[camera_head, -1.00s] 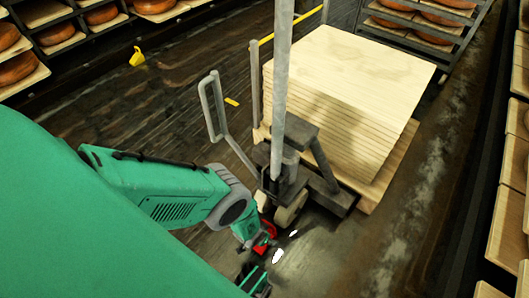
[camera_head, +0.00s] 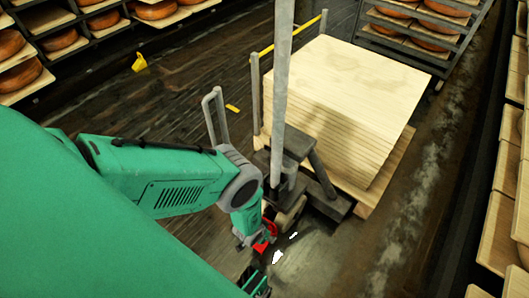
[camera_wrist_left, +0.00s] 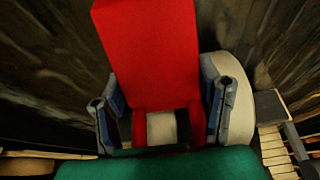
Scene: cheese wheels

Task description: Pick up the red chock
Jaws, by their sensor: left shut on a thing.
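The red chock (camera_head: 265,238) is low at the middle of the head view, close to the cart's wheel (camera_head: 289,215). My left gripper (camera_head: 256,246) is at the chock. In the left wrist view, the red chock (camera_wrist_left: 150,55) stands large between the two dark blue-grey fingers of my left gripper (camera_wrist_left: 163,108), which is shut on it. A pale wheel (camera_wrist_left: 238,115) shows behind the right finger. I cannot tell whether the chock touches the floor or the wheel.
A cart with a tall grey post (camera_head: 281,95) stands beside the chock, before a pallet stack of pale boards (camera_head: 340,90). Racks of cheese wheels (camera_head: 20,75) line the left and right. A yellow floor sign (camera_head: 139,62) stands at the back left. Floor at right is clear.

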